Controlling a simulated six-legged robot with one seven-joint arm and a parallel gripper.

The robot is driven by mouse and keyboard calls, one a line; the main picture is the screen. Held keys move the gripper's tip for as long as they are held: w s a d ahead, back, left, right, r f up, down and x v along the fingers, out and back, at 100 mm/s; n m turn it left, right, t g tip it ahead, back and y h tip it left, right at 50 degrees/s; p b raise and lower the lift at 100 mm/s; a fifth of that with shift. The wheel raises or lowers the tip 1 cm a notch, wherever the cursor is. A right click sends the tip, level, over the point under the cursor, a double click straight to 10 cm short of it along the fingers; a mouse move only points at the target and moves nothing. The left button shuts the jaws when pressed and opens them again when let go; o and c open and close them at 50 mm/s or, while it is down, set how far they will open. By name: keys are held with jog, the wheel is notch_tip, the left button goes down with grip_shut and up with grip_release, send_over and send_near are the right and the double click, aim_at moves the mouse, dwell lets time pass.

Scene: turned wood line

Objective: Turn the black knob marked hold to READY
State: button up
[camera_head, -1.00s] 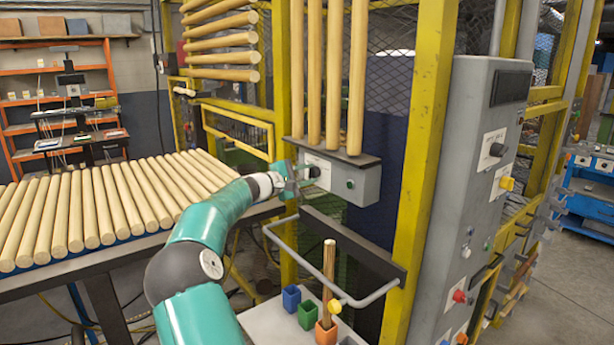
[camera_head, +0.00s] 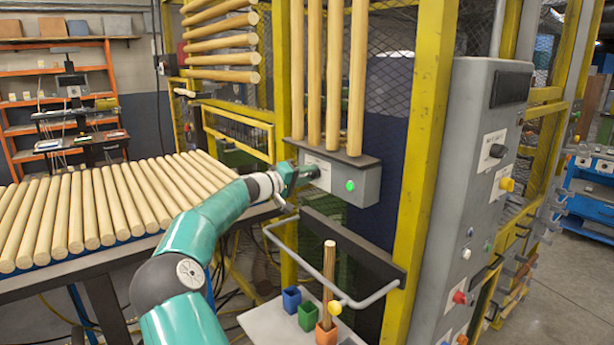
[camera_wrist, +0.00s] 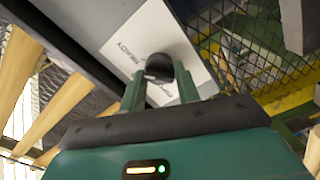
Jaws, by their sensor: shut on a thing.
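The black knob (camera_wrist: 159,65) sits on a white label plate (camera_wrist: 140,45) on the front of a small grey box. In the wrist view my gripper (camera_wrist: 160,82) has its two green fingers closed on the knob's sides. The plate carries printed words, one reading READY, tilted in this view. In the head view my gripper (camera_head: 308,172) is at the left part of the grey box (camera_head: 366,188), and it hides the knob. A round green light (camera_head: 350,186) on the box front is lit bright.
Upright wooden rods (camera_head: 333,80) stand on the ledge above the box. A yellow post (camera_head: 430,150) and a grey control cabinet (camera_head: 480,200) stand to the right. Below is a curved grey rail (camera_head: 335,300) above small coloured cups (camera_head: 308,316). Rods lie on a table (camera_head: 100,280) at left.

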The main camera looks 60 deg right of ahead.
jog(key=shift+m, duration=0.9)
jog(key=o, duration=1)
jog(key=v, duration=1.4)
jog(key=shift+s, duration=0.1)
